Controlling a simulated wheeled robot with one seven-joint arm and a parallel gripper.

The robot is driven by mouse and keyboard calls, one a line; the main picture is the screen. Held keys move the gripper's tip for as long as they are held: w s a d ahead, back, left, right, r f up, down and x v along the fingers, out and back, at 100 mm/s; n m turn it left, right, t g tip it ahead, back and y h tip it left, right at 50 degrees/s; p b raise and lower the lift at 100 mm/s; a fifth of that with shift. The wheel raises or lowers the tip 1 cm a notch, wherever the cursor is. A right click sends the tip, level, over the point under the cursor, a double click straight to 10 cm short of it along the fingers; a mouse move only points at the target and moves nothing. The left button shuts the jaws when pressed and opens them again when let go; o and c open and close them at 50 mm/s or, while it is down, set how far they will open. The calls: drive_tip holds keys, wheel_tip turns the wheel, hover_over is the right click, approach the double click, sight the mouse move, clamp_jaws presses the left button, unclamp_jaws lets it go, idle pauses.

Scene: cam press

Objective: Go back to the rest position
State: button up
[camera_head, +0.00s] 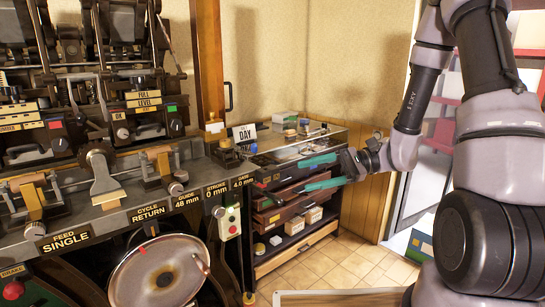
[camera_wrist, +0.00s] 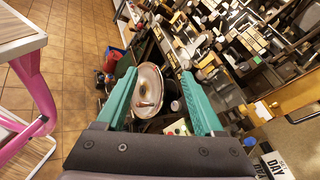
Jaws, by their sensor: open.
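My gripper (camera_head: 316,172) is in the middle of the head view, in front of the glass-topped drawer cabinet (camera_head: 301,149) to the right of the press. Its two teal fingers point left and stand apart, with nothing between them. In the wrist view my gripper (camera_wrist: 160,92) is also open and empty. Past its fingers, the round metal disc (camera_wrist: 148,90) of the press shows at a distance. The press (camera_head: 110,185) fills the left of the head view, with labelled controls along its front.
A red-and-green button box (camera_head: 229,222) hangs at the press's right end. A DAY sign (camera_head: 244,133) stands behind. A pink-legged table (camera_wrist: 40,95) is at the left of the wrist view. Tiled floor (camera_head: 350,264) lies open below the cabinet. A pale-edged board (camera_head: 338,297) is at the bottom.

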drive_tip(key=s+d+r+n+t+h, duration=0.3)
drive_tip(key=d+r+h, duration=0.3)
drive_tip(key=r, duration=0.3)
drive_tip(key=s+d+r+n+t+h, duration=0.3)
drive_tip(key=d+r+t+h, duration=0.3)
drive_tip(key=d+r, duration=0.3)
drive_tip(key=shift+s+r+h, duration=0.5)
drive_tip(key=shift+s+h, duration=0.3)
